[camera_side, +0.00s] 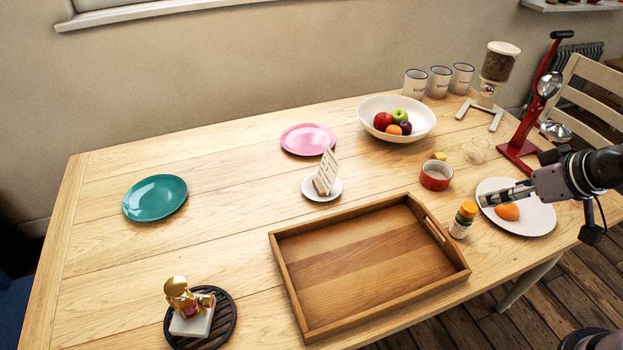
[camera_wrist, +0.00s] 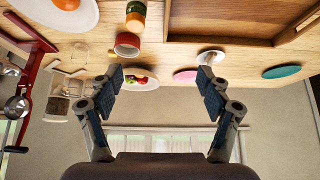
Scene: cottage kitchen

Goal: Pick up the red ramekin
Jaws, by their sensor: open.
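The red ramekin (camera_side: 436,175) stands upright on the wooden table, between the fruit bowl and the tray's far right corner. It also shows in the wrist view (camera_wrist: 127,45), upside down in the picture, near the top and left of centre. My gripper (camera_side: 483,200) is at the right of the side view, over the white plate with the orange, to the right of the ramekin and apart from it. In the wrist view my gripper (camera_wrist: 162,76) has its two fingers spread wide with nothing between them.
A spice jar (camera_side: 463,220) stands close in front of the ramekin, beside the wooden tray (camera_side: 281,268). The white plate (camera_side: 540,222) holds an orange (camera_side: 507,211). A clear glass (camera_side: 478,150), a yellow piece (camera_side: 440,156) and the fruit bowl (camera_side: 397,138) stand behind the ramekin.

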